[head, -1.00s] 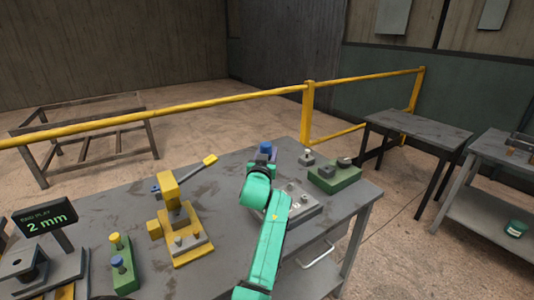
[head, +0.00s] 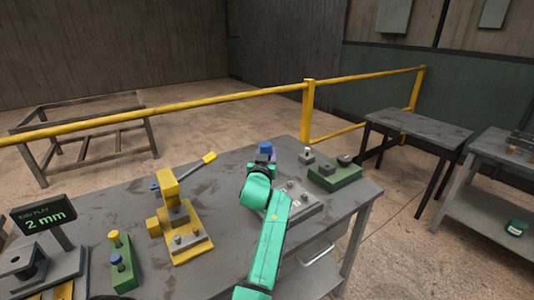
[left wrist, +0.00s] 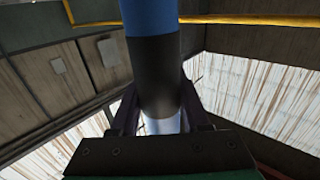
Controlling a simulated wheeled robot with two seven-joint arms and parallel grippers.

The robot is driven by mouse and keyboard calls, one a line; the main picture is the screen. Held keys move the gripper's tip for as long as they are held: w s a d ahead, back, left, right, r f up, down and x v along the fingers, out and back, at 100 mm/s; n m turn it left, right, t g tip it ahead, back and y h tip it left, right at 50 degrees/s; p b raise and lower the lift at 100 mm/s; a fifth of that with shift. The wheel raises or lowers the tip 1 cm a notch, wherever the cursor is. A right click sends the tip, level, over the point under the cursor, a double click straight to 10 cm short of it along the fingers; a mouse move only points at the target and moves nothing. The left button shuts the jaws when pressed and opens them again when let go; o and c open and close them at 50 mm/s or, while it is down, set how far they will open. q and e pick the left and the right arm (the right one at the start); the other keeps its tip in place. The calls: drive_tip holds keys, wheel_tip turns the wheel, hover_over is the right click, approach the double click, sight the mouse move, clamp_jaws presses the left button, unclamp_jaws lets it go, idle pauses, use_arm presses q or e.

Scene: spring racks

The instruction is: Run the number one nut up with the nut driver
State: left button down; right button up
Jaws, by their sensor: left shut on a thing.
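The nut driver (left wrist: 153,70) has a blue end and a black grip, and a pale metallic part shows below. In the left wrist view my left gripper (left wrist: 160,118) is shut on it, with a finger on each side. In the head view the driver's blue end (head: 266,147) stands above my left gripper (head: 260,163), over the bench. A grey plate (head: 305,203) with several small studs or nuts lies beside and partly behind my arm. I cannot tell which nut is number one. The driver's working tip is hidden. My right gripper is not in view.
A yellow lever press (head: 176,215) stands left of my arm. Left of it are a green block (head: 124,278) with yellow and blue knobs and a "2 mm" display (head: 44,215). A green block (head: 335,176) with grey parts sits at the right. A yellow rail (head: 200,108) runs behind the bench.

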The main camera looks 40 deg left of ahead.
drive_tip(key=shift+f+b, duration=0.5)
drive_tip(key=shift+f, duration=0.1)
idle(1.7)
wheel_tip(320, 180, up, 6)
drive_tip(key=p, duration=0.6)
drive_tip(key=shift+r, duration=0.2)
